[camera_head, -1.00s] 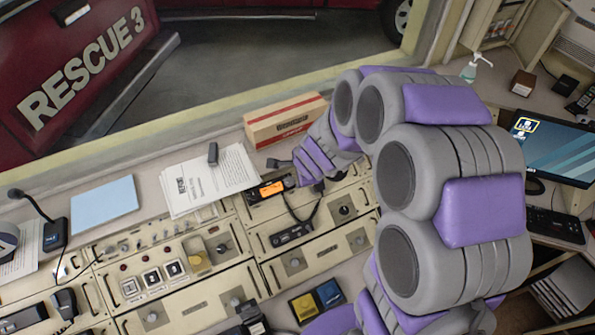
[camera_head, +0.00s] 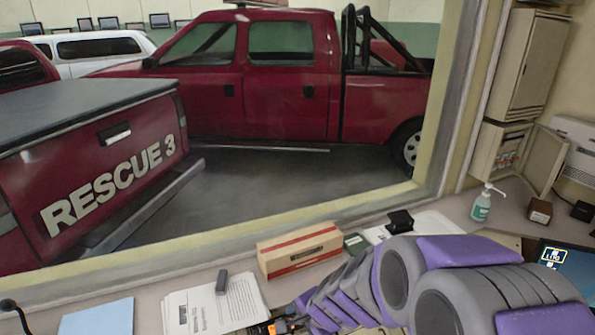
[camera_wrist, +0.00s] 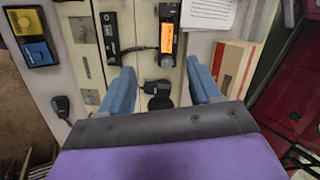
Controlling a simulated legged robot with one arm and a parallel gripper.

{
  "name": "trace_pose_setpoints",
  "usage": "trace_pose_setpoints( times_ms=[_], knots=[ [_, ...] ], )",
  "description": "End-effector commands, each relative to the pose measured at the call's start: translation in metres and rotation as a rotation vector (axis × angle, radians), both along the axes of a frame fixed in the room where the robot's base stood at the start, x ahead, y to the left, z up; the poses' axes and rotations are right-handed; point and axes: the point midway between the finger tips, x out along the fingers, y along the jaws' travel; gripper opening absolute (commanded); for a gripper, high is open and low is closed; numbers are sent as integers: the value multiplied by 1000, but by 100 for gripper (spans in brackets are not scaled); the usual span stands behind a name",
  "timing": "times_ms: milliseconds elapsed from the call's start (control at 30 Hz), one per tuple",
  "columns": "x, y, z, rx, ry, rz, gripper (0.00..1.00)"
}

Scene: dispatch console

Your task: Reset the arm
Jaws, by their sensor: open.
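My gripper (camera_wrist: 163,90) shows in the wrist view with its two blue fingers spread apart and nothing between them touching. It points down over the console panel (camera_wrist: 90,60). A black hand microphone (camera_wrist: 158,88) and a radio with a lit orange display (camera_wrist: 167,38) lie beyond and between the fingertips. In the head view my purple and grey arm reaches across the lower right, and the gripper itself is not clear there.
A cardboard box (camera_head: 299,250) stands on the ledge beside my arm. Papers (camera_head: 215,306) with a small dark object lie left of it. A sanitizer bottle (camera_head: 481,206) and a monitor (camera_head: 562,262) are at right. A window frame (camera_head: 210,240) runs behind.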

Motion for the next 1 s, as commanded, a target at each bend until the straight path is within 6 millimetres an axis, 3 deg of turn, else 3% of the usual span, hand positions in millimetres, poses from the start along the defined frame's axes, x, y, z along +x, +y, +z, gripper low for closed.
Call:
trace_pose_setpoints(
  times_ms=[133,267,500,600,800,1000],
  knots=[
    [-57,-3,6,-59,9,275,63],
    [-113,-20,7,-140,47,495,63],
    [-216,-80,-3,-317,190,805,63],
    [-248,-103,-4,-375,253,878,63],
    [-279,-127,-4,-428,325,940,63],
    [-281,-129,-3,-432,332,946,63]
  ],
)
